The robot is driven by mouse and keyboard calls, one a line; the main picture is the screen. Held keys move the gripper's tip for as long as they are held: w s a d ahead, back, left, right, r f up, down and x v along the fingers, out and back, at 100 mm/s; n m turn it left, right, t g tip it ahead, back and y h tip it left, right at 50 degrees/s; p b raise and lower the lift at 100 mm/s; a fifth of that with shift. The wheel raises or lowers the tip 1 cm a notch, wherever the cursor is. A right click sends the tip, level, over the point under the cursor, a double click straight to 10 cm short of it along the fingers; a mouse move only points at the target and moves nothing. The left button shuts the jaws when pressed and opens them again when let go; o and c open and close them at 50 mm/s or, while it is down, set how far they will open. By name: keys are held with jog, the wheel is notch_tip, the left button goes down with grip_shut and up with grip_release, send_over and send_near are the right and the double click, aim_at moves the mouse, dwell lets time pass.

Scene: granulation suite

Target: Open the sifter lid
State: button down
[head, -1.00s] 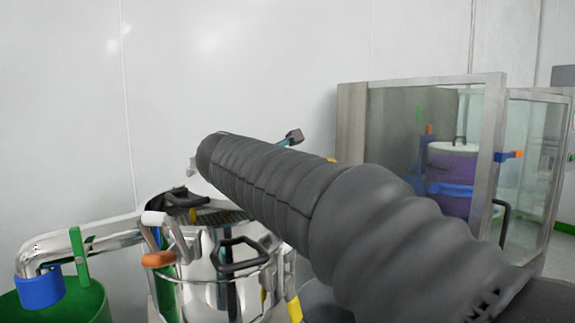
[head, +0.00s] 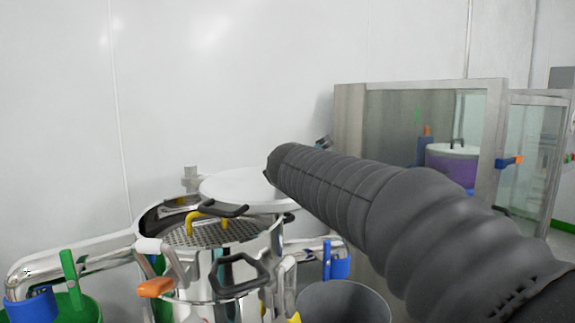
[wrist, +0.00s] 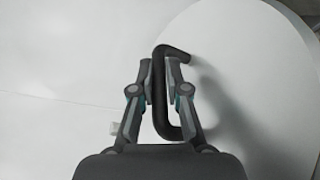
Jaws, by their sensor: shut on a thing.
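The sifter (head: 205,262) is a shiny steel drum. Its top is uncovered at the front, showing a perforated screen (head: 195,236) with a yellow handle (head: 207,216) on it. The white round lid (head: 235,186) sits above the drum's back right, part of it hidden behind my arm. In the wrist view the lid (wrist: 255,75) fills the right side, with a black bar handle (wrist: 164,115). My gripper (wrist: 161,75) has a finger on each side of this handle and is shut on it. My arm hides the gripper in the head view.
Steel spouts with blue ends run out left (head: 85,259) and right (head: 315,249). A green bin (head: 85,308) stands at lower left, a grey bin (head: 345,300) at lower right. Clamp levers (head: 160,288) line the drum's front. A glass-walled cabinet (head: 345,125) stands behind right.

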jog(key=shift+a, duration=0.15)
jog(key=c, duration=1.2)
grip_release()
jog(key=shift+a, duration=0.1)
jog(key=shift+d, duration=0.2)
jog(key=shift+s, duration=0.2)
notch_tip(320, 180, up, 2)
jog(key=r, duration=0.1)
send_over(285, 198)
jog(key=shift+f, duration=0.25)
